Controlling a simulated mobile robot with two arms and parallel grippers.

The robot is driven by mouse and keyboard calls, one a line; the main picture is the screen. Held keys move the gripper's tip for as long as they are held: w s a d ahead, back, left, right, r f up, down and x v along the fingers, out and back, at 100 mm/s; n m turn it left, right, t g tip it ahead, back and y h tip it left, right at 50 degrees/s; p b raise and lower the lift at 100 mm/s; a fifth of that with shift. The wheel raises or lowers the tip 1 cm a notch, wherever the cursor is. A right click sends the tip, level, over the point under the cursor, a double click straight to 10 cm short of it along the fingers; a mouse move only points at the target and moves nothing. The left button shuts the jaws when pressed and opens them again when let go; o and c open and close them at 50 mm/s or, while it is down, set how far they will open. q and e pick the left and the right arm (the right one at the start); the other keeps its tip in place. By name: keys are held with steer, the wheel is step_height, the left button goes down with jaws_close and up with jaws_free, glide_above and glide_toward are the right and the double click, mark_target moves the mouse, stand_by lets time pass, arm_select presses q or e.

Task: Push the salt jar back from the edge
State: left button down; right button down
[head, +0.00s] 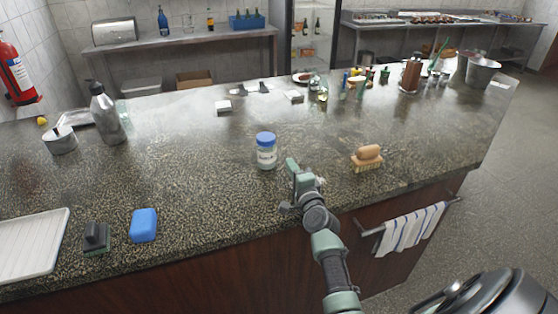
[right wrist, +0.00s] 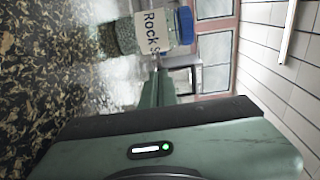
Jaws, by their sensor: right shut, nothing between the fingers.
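The salt jar (head: 266,157) is a clear jar with a blue lid and a white label, upright on the speckled stone counter (head: 205,175). In the right wrist view the jar (right wrist: 145,32) appears sideways, with part of the label reading "Rock S". My right gripper (head: 291,164) is shut and empty, just right of the jar and on its near side. In the right wrist view its fingers (right wrist: 158,88) point toward the jar; I cannot tell if they touch it. My left gripper is not in view.
A wooden brush (head: 368,157) lies to the right. A blue sponge (head: 144,225), a dark scrubber (head: 96,237) and a white tray (head: 30,245) lie to the left. A striped towel (head: 410,228) hangs on the counter front. The counter behind the jar is clear up to small white items.

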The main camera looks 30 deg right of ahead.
mark_target(265, 157)
steer(key=w, duration=0.1)
steer(key=w+a, duration=0.1)
steer(key=w, duration=0.1)
steer(key=shift+w+a+r+p, duration=0.1)
steer(key=shift+w+a+p, duration=0.1)
steer(key=shift+p, duration=0.1)
steer(key=shift+w+a, duration=0.15)
steer(key=shift+w, duration=0.25)
steer(key=w+a, duration=0.1)
steer(key=w, duration=0.2)
steer(key=w+a, duration=0.1)
steer(key=shift+w+a+b, duration=0.3)
steer(key=shift+w+b, duration=0.05)
steer(key=shift+b, duration=0.05)
steer(key=shift+s, duration=0.1)
